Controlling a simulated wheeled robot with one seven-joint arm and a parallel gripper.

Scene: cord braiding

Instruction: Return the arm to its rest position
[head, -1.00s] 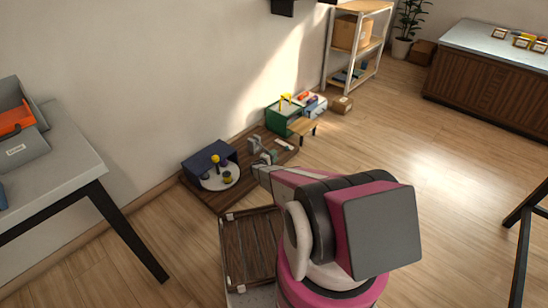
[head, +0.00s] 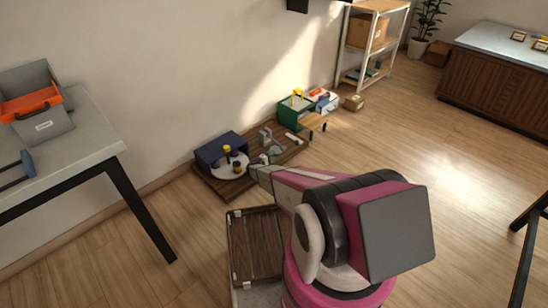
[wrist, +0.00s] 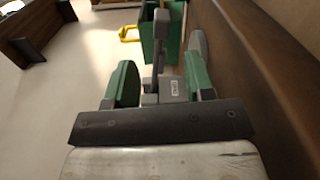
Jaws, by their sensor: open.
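My gripper (head: 268,158) is at the end of my pink and dark arm, low over the brown board (head: 222,190) by the wall. In the wrist view its two green-padded fingers (wrist: 160,82) are spread apart. A grey bracket-like fixture (wrist: 172,88) with a small label shows between and beyond the fingers, and nothing is visibly clamped. In the head view a grey fixture (head: 265,136) stands on the board just behind the gripper. I cannot tell whether the fingers touch it. My forearm hides part of the board.
A dark blue box (head: 216,149) with a white disc (head: 229,168) stands left of the gripper. A table (head: 95,139) is at left. Open floor (head: 450,160) lies right.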

